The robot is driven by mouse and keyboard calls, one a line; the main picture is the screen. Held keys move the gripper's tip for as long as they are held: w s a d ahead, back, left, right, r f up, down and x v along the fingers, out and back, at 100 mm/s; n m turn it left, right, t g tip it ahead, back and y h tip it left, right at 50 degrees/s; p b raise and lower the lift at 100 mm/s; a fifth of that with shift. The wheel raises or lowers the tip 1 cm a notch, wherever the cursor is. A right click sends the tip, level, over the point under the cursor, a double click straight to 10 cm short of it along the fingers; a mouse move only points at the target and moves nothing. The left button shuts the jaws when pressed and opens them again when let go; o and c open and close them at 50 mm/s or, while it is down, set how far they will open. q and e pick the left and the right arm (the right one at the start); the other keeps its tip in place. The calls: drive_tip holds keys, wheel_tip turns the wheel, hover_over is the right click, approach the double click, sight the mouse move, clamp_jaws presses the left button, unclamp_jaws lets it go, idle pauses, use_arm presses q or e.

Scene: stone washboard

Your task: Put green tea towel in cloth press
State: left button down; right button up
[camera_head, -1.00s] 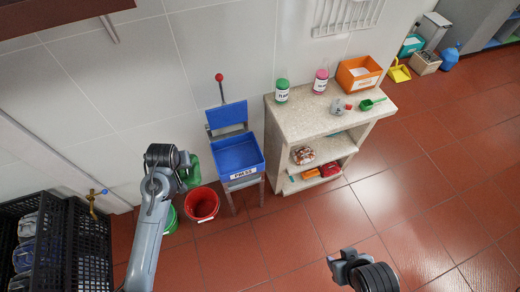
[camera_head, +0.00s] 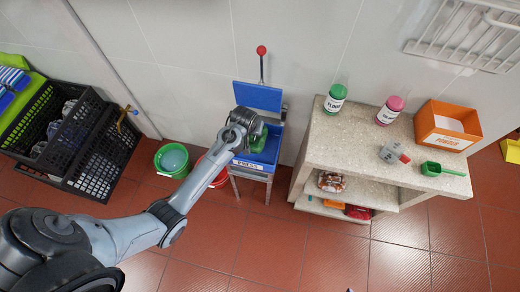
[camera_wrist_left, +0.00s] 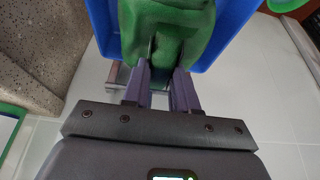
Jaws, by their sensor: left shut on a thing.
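The cloth press is a blue tray (camera_head: 262,158) with a PRESS label, an upright blue plate (camera_head: 258,96) behind it and a red-knobbed lever (camera_head: 261,52). My left gripper (camera_wrist_left: 163,62) is shut on the green tea towel (camera_wrist_left: 180,28). In the head view the left gripper (camera_head: 247,128) is over the tray, and the towel (camera_head: 258,137) shows partly behind it. In the wrist view the blue tray walls (camera_wrist_left: 236,22) flank the towel. Whether the towel touches the tray floor is hidden. My right gripper is out of view.
A stone shelf unit (camera_head: 375,160) stands right of the press, with jars, an orange box (camera_head: 447,127) and a green scoop on top. Green (camera_head: 171,160) and red buckets stand left of the press. Black crates (camera_head: 104,170) are farther left. The front floor is clear.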

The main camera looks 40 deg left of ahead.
use_arm(q)
drive_tip(key=f, duration=0.3)
drive_tip(key=shift+s+a+f+b, duration=0.2)
drive_tip(key=shift+s+b, duration=0.15)
drive_tip(key=shift+b, duration=0.05)
drive_tip(key=shift+w+d+f+b, duration=0.15)
drive_tip(key=shift+f, duration=0.4)
drive_tip(key=shift+w+d+f+b, duration=0.15)
drive_tip(key=shift+f, duration=0.4)
drive_tip(key=shift+s+a+f, duration=0.1)
drive_tip(key=shift+a+f, duration=0.05)
drive_tip(key=shift+f, duration=0.5)
wheel_tip(320, 180, down, 3)
drive_tip(key=shift+r+b, duration=0.1)
drive_tip(key=shift+b, duration=0.55)
drive_tip(key=shift+f, duration=0.2)
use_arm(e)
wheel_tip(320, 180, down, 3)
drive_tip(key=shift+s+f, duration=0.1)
use_arm(q)
drive_tip(key=shift+f, duration=0.1)
drive_tip(key=c, duration=0.9)
unclamp_jaws()
drive_tip(key=shift+f, duration=0.1)
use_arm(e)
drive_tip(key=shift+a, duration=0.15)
